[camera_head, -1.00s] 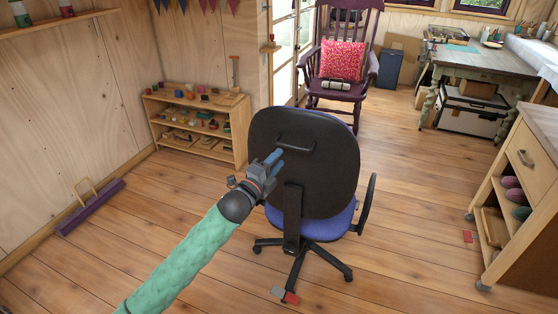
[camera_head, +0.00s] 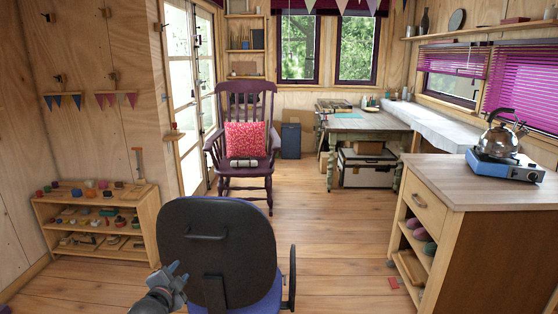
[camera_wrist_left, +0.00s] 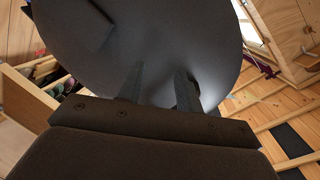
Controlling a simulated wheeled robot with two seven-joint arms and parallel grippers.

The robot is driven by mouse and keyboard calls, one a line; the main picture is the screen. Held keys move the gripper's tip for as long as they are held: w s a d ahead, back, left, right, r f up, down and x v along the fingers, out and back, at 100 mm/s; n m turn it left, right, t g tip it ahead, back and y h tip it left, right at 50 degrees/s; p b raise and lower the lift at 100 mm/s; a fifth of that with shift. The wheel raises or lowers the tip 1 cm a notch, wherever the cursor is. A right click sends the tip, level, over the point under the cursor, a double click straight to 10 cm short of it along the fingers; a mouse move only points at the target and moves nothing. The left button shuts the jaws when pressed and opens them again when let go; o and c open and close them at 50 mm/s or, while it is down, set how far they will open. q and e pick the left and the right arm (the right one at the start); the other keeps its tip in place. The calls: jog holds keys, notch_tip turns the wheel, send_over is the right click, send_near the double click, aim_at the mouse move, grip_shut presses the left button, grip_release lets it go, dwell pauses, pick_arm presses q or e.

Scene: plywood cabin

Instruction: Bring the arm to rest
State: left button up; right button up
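My left gripper (camera_head: 175,274) is low in the head view, just left of the office chair's dark back (camera_head: 230,240). Its two fingers stand apart, also in the left wrist view (camera_wrist_left: 160,72), with nothing seen between them. The chair back (camera_wrist_left: 150,35) fills much of the left wrist view beyond the fingers; I cannot tell whether they touch it. Most of my left arm is cut off by the bottom edge of the head view. My right gripper is in neither view.
A low shelf with small items (camera_head: 95,215) stands left. A purple rocking chair with a red cushion (camera_head: 246,138) is beyond the office chair. A wooden cabinet (camera_head: 470,192) with a kettle (camera_head: 497,138) on a blue stove stands right. Clear floor (camera_head: 335,235) lies between.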

pick_arm(q)
jog(key=s+d+f+n+g+y, duration=0.1)
jog(key=s+d+f+n+g, duration=0.1)
jog(key=s+f+n+g, duration=0.4)
jog(key=s+d+f+n+g+y, duration=0.1)
jog(key=s+d+f+n+g, duration=0.15)
jog(key=s+f, duration=0.75)
jog(key=s+d+f+g, duration=0.2)
jog(key=s+f, duration=0.3)
jog(key=s, duration=0.3)
jog(key=s+d+f+n+g+h, duration=0.1)
jog(key=s+d+f, duration=0.3)
jog(key=s, duration=0.5)
jog(key=s+d+f+n+g+h, duration=0.1)
jog(key=s+d+f+g, duration=0.1)
jog(key=s+f, duration=0.5)
jog(key=shift+s+d+f+g, duration=0.3)
jog(key=shift+s+d, duration=0.35)
jog(key=shift+s, duration=0.5)
jog(key=shift+r, duration=0.1)
jog(key=shift+o, duration=0.5)
